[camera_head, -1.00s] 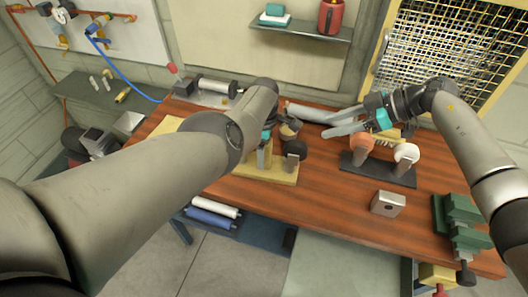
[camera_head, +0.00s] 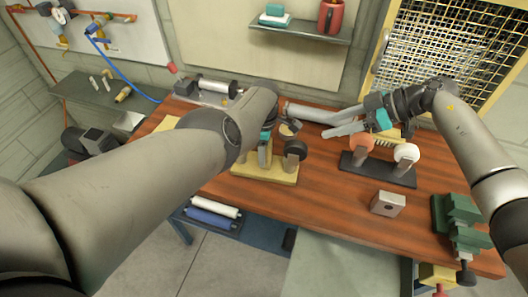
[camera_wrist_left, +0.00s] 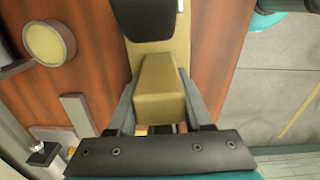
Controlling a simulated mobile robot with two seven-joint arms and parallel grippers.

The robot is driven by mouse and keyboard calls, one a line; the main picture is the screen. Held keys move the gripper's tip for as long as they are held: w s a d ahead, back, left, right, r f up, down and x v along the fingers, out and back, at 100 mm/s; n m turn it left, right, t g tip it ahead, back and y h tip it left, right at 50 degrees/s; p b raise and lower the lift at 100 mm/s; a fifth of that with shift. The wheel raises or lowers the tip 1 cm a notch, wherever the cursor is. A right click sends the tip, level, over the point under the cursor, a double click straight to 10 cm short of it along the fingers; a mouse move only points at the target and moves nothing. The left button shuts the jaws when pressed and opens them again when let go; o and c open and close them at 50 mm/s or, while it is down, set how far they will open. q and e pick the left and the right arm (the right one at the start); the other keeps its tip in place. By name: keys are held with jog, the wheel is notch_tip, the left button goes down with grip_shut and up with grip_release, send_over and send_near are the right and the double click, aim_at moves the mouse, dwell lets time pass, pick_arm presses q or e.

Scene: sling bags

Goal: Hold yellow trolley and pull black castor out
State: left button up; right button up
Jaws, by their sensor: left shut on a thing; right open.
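The yellow trolley (camera_head: 272,174) stands on the wooden table, its flat base partly hidden behind my left arm. A black castor (camera_head: 295,148) sits on a grey bracket at its right side. The left wrist view shows the trolley's raised yellow block (camera_wrist_left: 160,92) between the fingers of my left gripper (camera_wrist_left: 160,112), which is shut on it. A black part (camera_wrist_left: 147,18) shows at that view's top edge. My right gripper (camera_head: 318,121) is open and empty, its fingers pointing left, above and behind the black castor and apart from it.
A dark stand with an orange wheel (camera_head: 361,145) and a white wheel (camera_head: 406,153) is right of the trolley. A metal block (camera_head: 388,203) and a green vise (camera_head: 460,220) lie further right. The table front between trolley and block is clear.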

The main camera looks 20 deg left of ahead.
pick_arm(q)
grip_shut()
dwell(0.8)
jog(key=o, duration=1)
grip_release()
jog(key=shift+c, duration=0.2)
jog(key=shift+r, duration=0.15)
jog(key=shift+r, duration=5.85)
